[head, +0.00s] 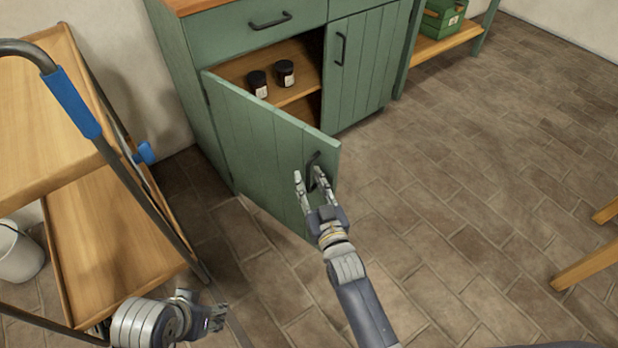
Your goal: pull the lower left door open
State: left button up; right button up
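The lower left door (262,150) of the green cabinet stands partly open, swung out from its left side. Its dark handle (311,166) is near the free right edge. My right gripper (308,180) is at the handle, with its fingers on either side of it; I cannot tell whether they close firmly on it. My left gripper (215,318) is low at the left, away from the door, and its fingers are too small and angled to read. Inside the cabinet, two dark jars (258,84) (285,73) stand on a wooden shelf.
A wooden cart (110,240) with a blue-gripped handle stands close on the left, beside my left arm. A white bucket (18,252) is at the far left. The right door (362,70) is shut. Wooden legs (590,262) show at right. The tiled floor between is clear.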

jog(key=v, duration=1)
jog(key=shift+s+d, duration=0.15)
jog(key=shift+s, duration=0.05)
